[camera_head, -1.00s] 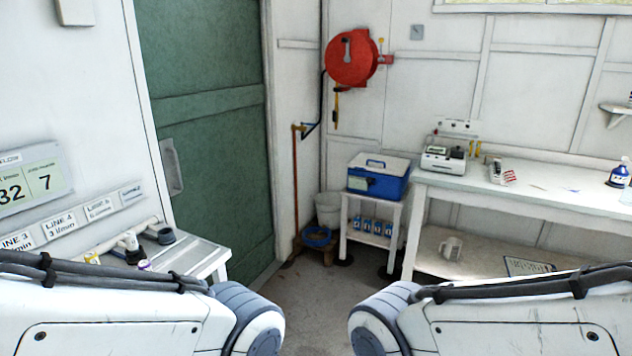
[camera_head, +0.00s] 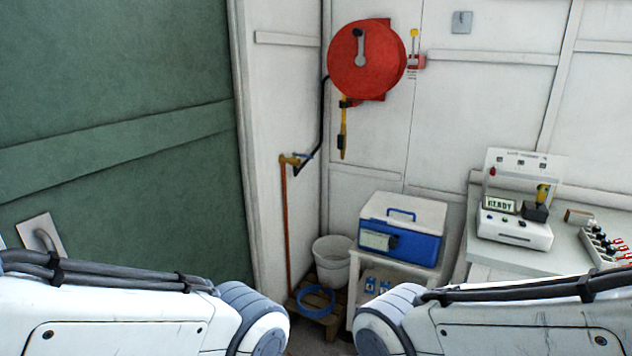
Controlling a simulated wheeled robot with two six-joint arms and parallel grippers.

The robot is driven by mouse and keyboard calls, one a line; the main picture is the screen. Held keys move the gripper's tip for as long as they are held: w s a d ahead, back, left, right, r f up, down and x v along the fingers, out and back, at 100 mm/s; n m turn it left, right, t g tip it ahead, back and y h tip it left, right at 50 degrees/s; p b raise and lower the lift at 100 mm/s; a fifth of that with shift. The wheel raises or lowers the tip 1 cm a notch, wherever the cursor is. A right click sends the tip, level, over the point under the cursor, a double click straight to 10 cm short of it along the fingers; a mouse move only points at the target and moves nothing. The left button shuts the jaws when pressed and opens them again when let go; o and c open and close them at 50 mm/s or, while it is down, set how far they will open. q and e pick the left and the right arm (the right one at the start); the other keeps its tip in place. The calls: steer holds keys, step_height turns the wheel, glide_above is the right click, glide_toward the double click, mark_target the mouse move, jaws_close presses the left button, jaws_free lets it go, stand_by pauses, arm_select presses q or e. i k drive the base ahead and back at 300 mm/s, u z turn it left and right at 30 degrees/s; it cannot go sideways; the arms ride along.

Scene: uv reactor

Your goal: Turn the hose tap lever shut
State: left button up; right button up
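The hose tap (camera_head: 290,160) is a small brass tap on top of a copper pipe (camera_head: 285,230) that runs up the wall in the corner. A black hose (camera_head: 322,125) runs from near the tap up to the red hose reel (camera_head: 365,60) on the wall. My two arms reach in from the lower left and lower right, well short of the tap. Neither gripper is in view.
A blue and white cool box (camera_head: 402,230) sits on a small stand to the right. A bench with a tester (camera_head: 515,222) is farther right; a green door (camera_head: 120,120) fills the left.

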mark_target(302, 155)
steer(key=u, duration=0.05)
steer(key=i, duration=1.75)
steer(key=u, duration=1.6)
steer(key=k, duration=0.6)
steer(key=z, duration=1.35)
steer(key=i, duration=1)
steer(key=u, duration=0.05)
